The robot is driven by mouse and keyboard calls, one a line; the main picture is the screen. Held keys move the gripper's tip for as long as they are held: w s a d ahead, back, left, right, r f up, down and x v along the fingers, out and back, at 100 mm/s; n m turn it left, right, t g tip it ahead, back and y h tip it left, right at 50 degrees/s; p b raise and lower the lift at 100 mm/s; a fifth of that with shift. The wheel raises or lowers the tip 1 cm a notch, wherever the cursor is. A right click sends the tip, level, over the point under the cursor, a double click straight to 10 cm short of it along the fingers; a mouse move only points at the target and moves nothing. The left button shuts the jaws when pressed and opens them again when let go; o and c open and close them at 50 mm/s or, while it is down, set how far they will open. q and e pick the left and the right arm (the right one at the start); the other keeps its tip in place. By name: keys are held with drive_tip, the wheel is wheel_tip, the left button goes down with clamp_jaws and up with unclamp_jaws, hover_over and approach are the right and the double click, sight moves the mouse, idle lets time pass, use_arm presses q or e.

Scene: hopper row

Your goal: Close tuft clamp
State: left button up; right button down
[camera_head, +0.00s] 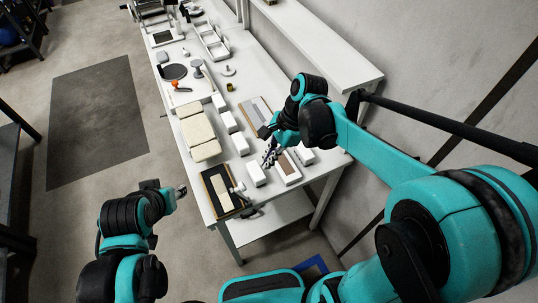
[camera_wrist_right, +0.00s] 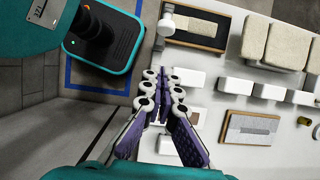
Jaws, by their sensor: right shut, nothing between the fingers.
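The tuft clamp appears to be the dark-framed board (camera_head: 211,189) with a pale strip (camera_head: 222,189) at the table's near left corner, with a white and grey clamp part (camera_head: 239,187) at its right end. In the right wrist view the board (camera_wrist_right: 206,45) is at the top, with the white clamp part (camera_wrist_right: 167,22) at its left end. Whether the clamp is open or shut I cannot tell. My right gripper (camera_head: 270,156) is shut and empty over the table, right of the board; its fingertips (camera_wrist_right: 164,84) show in the wrist view. My left gripper (camera_head: 180,191) is left of the table, its fingers unclear.
Several white blocks (camera_head: 256,174) stand near the right gripper. Beige pads (camera_head: 198,133) lie behind the board. A brown-topped block (camera_head: 287,168) and a grey panel (camera_head: 256,110) are on the right. A shelf (camera_head: 318,42) runs along the wall.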

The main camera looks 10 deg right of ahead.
use_arm(q)
drive_tip(key=shift+f+b, duration=0.6)
drive_tip(key=shift+f, duration=0.15)
use_arm(e)
drive_tip(key=s+a+f, duration=0.1)
drive_tip(key=a+f, duration=0.4)
drive_tip(key=f, duration=0.1)
drive_tip(key=shift+a+f, duration=0.25)
drive_tip(key=shift+a, duration=0.1)
use_arm(q)
drive_tip(key=shift+s, duration=0.15)
use_arm(e)
drive_tip(key=shift+a, duration=0.15)
